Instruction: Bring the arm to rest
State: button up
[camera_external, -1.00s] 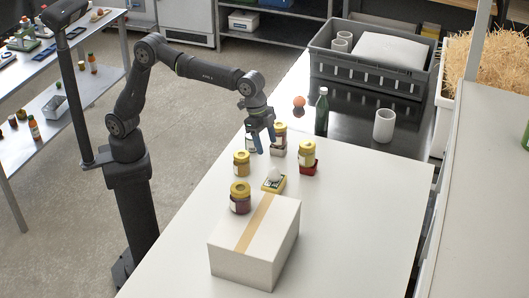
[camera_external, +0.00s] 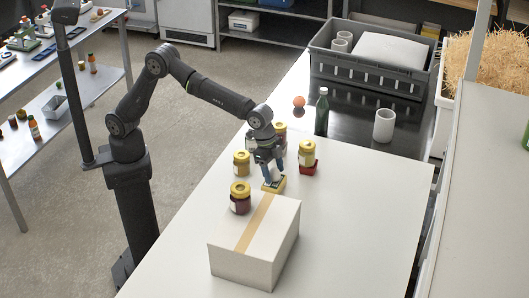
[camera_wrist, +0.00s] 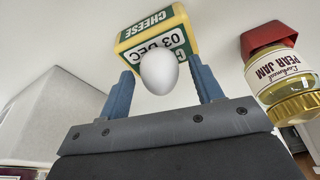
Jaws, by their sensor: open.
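My gripper (camera_external: 268,175) is low over the table, pointing down at a yellow block labelled CHEESE (camera_external: 274,185). In the wrist view its blue fingers (camera_wrist: 160,72) stand open. A white egg-shaped object (camera_wrist: 159,75) shows between them, in front of the cheese block (camera_wrist: 150,35). The egg-shaped object seems to rest on the block. I cannot tell whether a finger touches either one. In the external view the gripper hides most of the egg-shaped object. My arm is reaching out over the table.
A white box with a tan strip (camera_external: 255,240) stands just in front. Yellow-lidded jars stand close by: one at left (camera_external: 240,197), one behind it (camera_external: 241,164), one on a red block at right (camera_external: 307,156). A green bottle (camera_external: 321,112) and grey crate (camera_external: 370,78) are farther back.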

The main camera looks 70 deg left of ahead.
jog(key=shift+r, duration=1.7)
notch_tip(320, 180, down, 3)
jog(key=shift+s+a+f, duration=0.1)
jog(key=shift+a+f, duration=0.05)
jog(key=v, duration=1.1)
jog(key=x, duration=1.2)
jog(key=v, duration=0.2)
jog(key=d+v, duration=0.1)
jog(key=v, duration=0.2)
jog(key=shift+d, duration=0.15)
jog(key=s+d+r, duration=0.2)
jog(key=s+r, duration=0.5)
jog(key=s, duration=0.5)
jog(key=s+a+f, duration=0.2)
jog(key=s+a, duration=0.3)
jog(key=s, duration=0.3)
jog(key=s+a+f, duration=0.3)
jog(key=s+a, duration=0.1)
jog(key=s, duration=0.5)
jog(key=w+f, duration=0.2)
jog(key=w, duration=0.1)
jog(key=w+f, duration=0.2)
jog(key=w, duration=0.1)
jog(key=w+f, duration=0.2)
jog(key=w, duration=0.2)
jog(key=shift+w+a+f, duration=0.1)
jog(key=shift+a+f, duration=0.05)
